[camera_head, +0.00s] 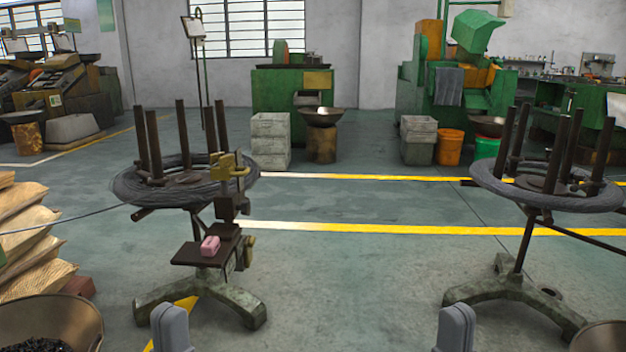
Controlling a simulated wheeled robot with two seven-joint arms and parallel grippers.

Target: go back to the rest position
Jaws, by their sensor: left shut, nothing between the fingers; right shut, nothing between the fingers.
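My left gripper (171,328) shows as a grey upright shape at the bottom edge, left of the middle. It is shut and holds nothing. My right gripper (456,328) shows in the same way at the bottom edge, right of the middle. It is also shut and empty. Both stand apart over the floor, at about the same height in the picture. The rest of both arms is out of view below the frame.
A wire coil stand (205,300) with a small pink item (210,246) on its shelf stands ahead left. Another coil stand (510,290) is at right. Sacks (25,240) and a bowl (50,325) are at left. Floor (340,280) between the stands is clear.

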